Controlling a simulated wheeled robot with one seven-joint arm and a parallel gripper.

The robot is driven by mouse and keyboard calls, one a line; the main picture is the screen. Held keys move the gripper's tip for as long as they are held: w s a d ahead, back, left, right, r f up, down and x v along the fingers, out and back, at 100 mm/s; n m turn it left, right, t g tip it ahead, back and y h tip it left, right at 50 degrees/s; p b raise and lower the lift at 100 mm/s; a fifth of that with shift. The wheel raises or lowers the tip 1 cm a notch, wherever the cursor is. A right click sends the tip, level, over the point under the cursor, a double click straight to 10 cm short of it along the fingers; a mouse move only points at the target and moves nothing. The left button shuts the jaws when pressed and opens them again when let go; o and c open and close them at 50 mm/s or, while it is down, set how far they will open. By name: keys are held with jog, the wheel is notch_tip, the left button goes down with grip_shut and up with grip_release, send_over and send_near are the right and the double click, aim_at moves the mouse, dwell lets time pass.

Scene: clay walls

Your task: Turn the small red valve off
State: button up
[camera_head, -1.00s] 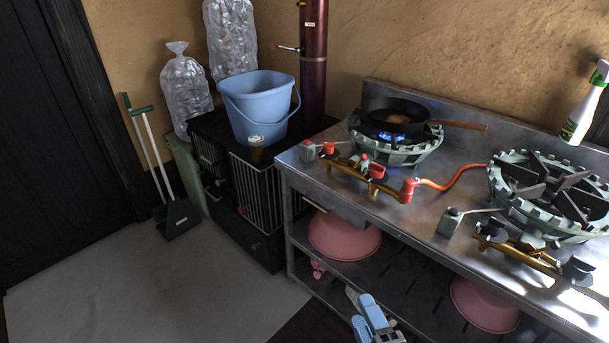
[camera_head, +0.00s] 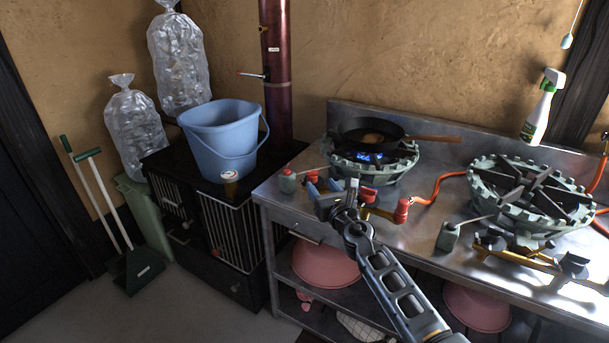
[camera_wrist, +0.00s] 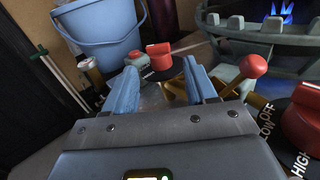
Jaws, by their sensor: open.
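A small red valve knob (camera_wrist: 158,55) on a dark disc shows in the wrist view, just beyond and between my fingertips. In the head view, part of this red knob (camera_head: 312,177) shows behind my gripper. My gripper (camera_wrist: 160,80) is open, its two blue fingers apart with nothing between them. In the head view my gripper (camera_head: 328,187) is over the counter at the left burner's brass pipe and hides part of it. A larger red knob (camera_wrist: 303,118) marked LOW, OFF and HIGH is to the right. A red ball-ended lever (camera_wrist: 253,66) is beside the right finger.
A burner (camera_head: 370,172) with a blue flame holds a frying pan (camera_head: 368,132). A red hose (camera_head: 437,187) runs right from the pipe's end. A blue bucket (camera_head: 218,140) stands left of the steel counter (camera_head: 262,194). A second burner (camera_head: 530,185) stands right.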

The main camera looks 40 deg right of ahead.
aim_at(315, 177)
jog(key=shift+b+x, duration=1.25)
jog(key=shift+x, duration=2.35)
jog(key=shift+c, duration=0.5)
jog(key=c, duration=0.8)
